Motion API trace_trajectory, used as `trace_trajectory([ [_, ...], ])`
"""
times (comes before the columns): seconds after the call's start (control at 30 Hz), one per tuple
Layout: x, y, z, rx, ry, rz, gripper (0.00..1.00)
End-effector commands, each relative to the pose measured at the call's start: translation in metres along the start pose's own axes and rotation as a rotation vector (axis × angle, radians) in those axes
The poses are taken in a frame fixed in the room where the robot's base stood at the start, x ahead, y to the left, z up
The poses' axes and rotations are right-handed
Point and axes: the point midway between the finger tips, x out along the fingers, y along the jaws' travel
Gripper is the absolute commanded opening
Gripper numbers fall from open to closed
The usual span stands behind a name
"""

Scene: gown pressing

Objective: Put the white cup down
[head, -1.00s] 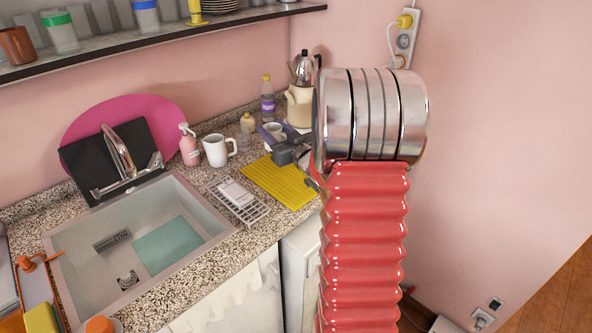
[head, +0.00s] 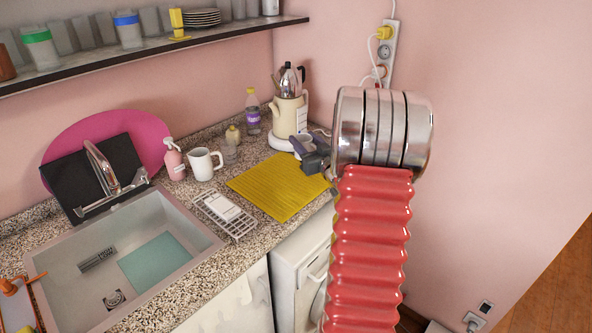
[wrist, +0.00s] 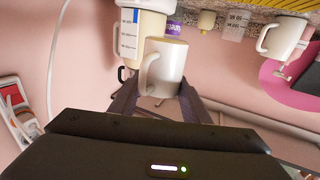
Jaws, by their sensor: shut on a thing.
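The white cup (wrist: 165,66) is between the two dark fingers of my gripper (wrist: 160,102), which is shut on it. The wrist picture is upside down, and the cup looks upright in the room. In the head view the cup (head: 303,143) is partly hidden by the grey gripper (head: 313,158). They are at the right end of the yellow ribbed mat (head: 272,188), in front of the cream kettle (head: 288,118). I cannot tell whether the cup's base touches the counter.
Another white mug (head: 204,164) stands left of the mat, beside a pink soap bottle (head: 174,160). A purple-labelled bottle (head: 252,112) and a small yellowish bottle (head: 232,134) stand behind. A wire rack (head: 224,214) lies by the sink (head: 62,262). The mat is clear.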

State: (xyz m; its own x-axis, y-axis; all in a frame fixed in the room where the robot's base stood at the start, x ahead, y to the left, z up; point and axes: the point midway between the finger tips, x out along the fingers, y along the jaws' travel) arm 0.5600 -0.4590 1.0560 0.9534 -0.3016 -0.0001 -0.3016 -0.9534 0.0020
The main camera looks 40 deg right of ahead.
Motion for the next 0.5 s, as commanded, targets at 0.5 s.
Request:
trace_trajectory([
  [0.5,0.000,0.000,0.045,0.000,0.001,-0.001,0.13],
])
